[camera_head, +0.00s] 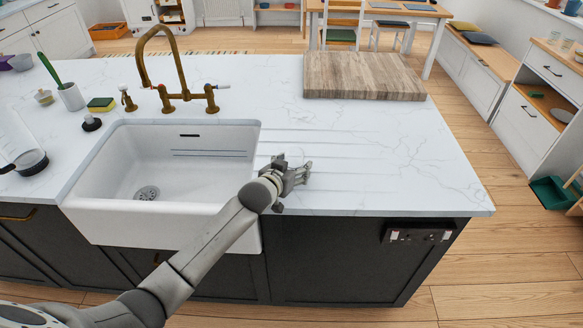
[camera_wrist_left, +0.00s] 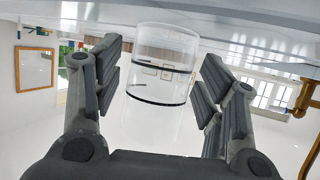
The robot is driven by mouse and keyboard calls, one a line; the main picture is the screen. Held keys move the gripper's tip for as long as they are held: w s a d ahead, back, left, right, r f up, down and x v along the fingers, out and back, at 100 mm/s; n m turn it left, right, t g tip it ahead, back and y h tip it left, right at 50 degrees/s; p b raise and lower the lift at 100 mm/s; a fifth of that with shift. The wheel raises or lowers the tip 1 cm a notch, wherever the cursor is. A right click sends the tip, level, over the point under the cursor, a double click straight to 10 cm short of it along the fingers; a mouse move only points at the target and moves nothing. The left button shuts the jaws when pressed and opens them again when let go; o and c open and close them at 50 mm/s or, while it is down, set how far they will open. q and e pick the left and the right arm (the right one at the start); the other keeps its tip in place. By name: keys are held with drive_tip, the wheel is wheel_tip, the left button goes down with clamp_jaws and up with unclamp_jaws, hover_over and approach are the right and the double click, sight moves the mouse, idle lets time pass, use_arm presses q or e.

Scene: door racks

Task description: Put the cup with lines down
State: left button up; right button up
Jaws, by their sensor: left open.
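A clear cup (camera_wrist_left: 162,65) with dark lines around it shows in the left wrist view, between the two fingers of my left gripper (camera_wrist_left: 160,85). The fingers are open, with a visible gap on each side of the cup. The wrist picture looks upside down, with the pale counter along its top, by the cup's end; whether they touch I cannot tell. In the head view my left gripper (camera_head: 298,174) is low over the white counter (camera_head: 370,160), right of the sink. My right gripper is not in view.
The white sink (camera_head: 165,165) with a brass faucet (camera_head: 170,95) is left of my gripper. A wooden board (camera_head: 362,76) lies at the back right. A sponge (camera_head: 101,104) and a pot with a green-handled brush (camera_head: 71,97) stand left. The counter right of my gripper is clear.

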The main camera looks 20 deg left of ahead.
use_arm(q)
drive_tip(key=shift+r, duration=0.25)
drive_tip(key=shift+s, duration=0.3)
drive_tip(key=b+v, duration=0.1)
drive_tip(key=v, duration=1)
drive_tip(key=shift+s+r, duration=0.1)
drive_tip(key=shift+s, duration=0.05)
